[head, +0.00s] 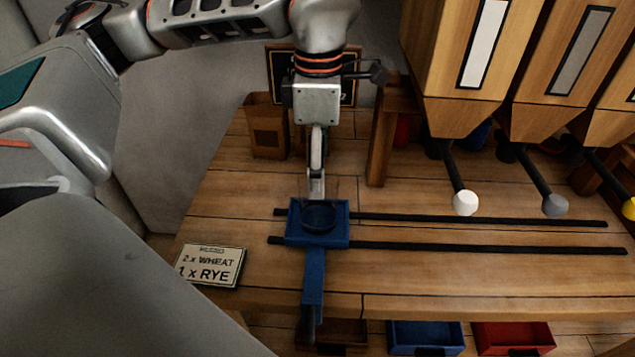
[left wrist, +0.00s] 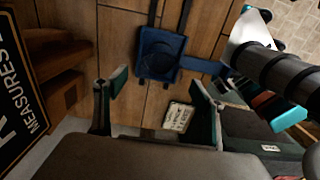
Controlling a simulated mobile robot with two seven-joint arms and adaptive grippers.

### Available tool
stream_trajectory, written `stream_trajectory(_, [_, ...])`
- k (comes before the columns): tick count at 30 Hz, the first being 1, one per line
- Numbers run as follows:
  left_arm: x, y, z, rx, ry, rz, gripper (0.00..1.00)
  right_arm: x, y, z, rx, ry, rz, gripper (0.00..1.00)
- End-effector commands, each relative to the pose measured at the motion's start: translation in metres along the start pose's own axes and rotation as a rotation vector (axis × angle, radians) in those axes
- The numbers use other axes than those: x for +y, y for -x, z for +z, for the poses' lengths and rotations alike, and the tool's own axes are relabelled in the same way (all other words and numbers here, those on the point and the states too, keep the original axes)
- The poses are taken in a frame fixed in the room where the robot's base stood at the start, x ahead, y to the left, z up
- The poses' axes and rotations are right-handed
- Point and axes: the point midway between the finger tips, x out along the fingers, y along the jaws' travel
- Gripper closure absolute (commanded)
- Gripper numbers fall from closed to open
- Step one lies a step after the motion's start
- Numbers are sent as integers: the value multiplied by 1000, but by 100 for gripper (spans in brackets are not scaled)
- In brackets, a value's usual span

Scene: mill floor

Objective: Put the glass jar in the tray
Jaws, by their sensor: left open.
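The blue tray (head: 296,234) sits across two dark rails on the wooden bench, with a long blue handle toward the front. It also shows in the left wrist view (left wrist: 144,72). The glass jar (head: 319,217) is see-through and dark, and appears to stand upright in the tray; in the left wrist view its round outline (left wrist: 161,52) lies within the tray. My left gripper (head: 317,190) points down just above and behind the jar. In the left wrist view its fingers (left wrist: 160,100) are spread, with nothing held between them. My right gripper is out of view.
A sign (head: 210,265) reading 2 x wheat, 1 x rye lies left of the tray. Wooden hoppers with knobbed levers (head: 465,203) overhang the right. A wooden box (head: 267,125) stands behind. Blue (head: 427,335) and red bins (head: 512,336) sit below the bench edge.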

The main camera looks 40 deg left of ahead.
Motion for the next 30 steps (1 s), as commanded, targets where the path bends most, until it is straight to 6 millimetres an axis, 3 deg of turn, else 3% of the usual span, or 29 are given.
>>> stream_trajectory(3, [0, 18, 0, -1, 0, 2, 31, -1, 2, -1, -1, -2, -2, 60])
stream_trajectory(8, [0, 27, 0, 0, 0, 0, 31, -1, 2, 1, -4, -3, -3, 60])
stream_trajectory(30, [0, 28, 0, 0, 0, -1, 31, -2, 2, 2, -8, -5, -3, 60])
